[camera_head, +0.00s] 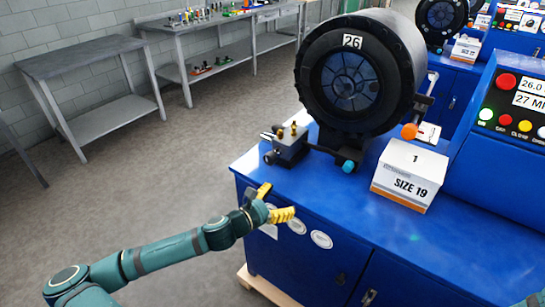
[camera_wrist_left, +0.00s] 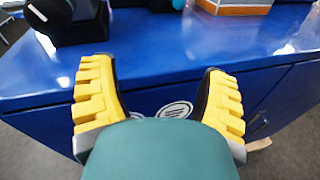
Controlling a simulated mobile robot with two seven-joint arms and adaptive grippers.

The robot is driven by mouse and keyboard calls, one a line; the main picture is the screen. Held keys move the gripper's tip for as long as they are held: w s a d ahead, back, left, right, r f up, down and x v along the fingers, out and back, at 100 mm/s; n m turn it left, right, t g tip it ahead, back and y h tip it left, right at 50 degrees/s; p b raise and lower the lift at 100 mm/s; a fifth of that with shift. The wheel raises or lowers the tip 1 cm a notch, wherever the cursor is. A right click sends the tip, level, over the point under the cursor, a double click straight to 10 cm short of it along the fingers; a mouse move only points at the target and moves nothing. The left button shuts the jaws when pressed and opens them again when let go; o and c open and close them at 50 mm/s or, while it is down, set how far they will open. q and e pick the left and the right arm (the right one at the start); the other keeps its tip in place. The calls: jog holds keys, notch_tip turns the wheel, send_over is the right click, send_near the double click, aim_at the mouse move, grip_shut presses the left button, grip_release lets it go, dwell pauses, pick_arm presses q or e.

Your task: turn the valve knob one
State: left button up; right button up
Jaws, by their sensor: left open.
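A small valve block (camera_head: 290,148) with brass fittings and dark knobs stands at the left end of the blue bench top, in front of the round black crimper head (camera_head: 355,75) marked 26. I cannot tell which knob is number one. My right gripper is out of view.
A cyan knob (camera_head: 348,167) and an orange knob (camera_head: 409,131) sit near the crimper. A white SIZE 19 box (camera_head: 411,173) stands on the blue bench (camera_head: 330,205). A control panel (camera_head: 515,110) is at right. Grey tables (camera_head: 80,58) stand behind; the floor at left is clear.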

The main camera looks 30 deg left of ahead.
aim_at(267, 161)
pick_arm(q)
jog(key=s+a+r+n+t+y, duration=0.2)
jog(key=a+r+n+y, duration=0.2)
jog(key=a, duration=0.7)
jog(key=w, duration=0.4)
jog(key=w+d+b, duration=0.1)
jog(key=w, duration=0.8)
jog(key=shift+w+d+f+b, duration=0.2)
jog(key=shift+w+d+b, duration=0.15)
